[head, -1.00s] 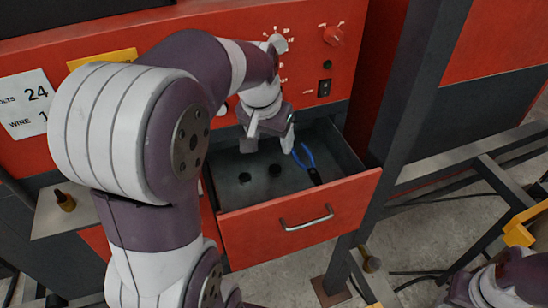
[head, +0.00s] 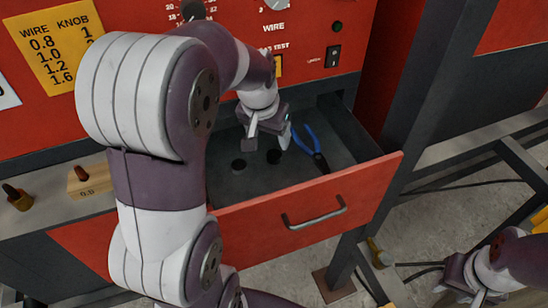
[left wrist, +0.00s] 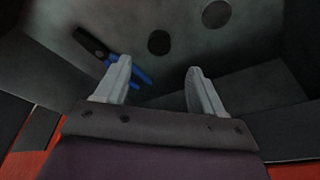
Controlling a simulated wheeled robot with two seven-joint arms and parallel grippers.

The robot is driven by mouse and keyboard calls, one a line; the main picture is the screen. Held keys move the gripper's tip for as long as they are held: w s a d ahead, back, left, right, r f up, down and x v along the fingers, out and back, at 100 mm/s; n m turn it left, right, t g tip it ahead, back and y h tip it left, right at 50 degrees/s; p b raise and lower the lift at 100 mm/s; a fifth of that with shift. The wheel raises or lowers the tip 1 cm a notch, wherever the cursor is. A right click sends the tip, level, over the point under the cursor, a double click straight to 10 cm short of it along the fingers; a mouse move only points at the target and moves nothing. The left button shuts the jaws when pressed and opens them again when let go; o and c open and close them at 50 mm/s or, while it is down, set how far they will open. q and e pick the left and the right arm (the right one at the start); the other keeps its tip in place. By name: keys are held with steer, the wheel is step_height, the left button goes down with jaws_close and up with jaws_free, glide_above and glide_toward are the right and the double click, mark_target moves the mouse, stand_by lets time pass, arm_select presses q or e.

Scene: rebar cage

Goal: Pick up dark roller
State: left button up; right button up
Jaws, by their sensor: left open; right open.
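Two small dark round rollers lie on the floor of the open drawer (head: 335,207): a left one (head: 239,164) and a right one (head: 273,156). In the left wrist view, one dark disc (left wrist: 158,42) is beyond the space between the fingers, and another (left wrist: 216,14) is farther up and right. My left gripper (head: 268,135) is open and empty over the drawer, just behind the rollers in the head view; its fingers (left wrist: 158,72) are apart. It touches neither roller visibly. My right gripper (head: 460,289) is open at the lower right, away from the drawer.
Blue-handled pliers (head: 310,145) lie in the drawer right of the rollers, close to one left finger in the wrist view. The drawer walls and red front panel enclose the space. A wooden block (head: 92,178) and a knobbed part (head: 18,198) stand on the left ledge.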

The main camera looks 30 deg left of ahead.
mark_target(274, 155)
arm_select(q)
steer(key=p+x, duration=0.1)
steer(key=x, duration=0.7)
steer(key=c, duration=1.2)
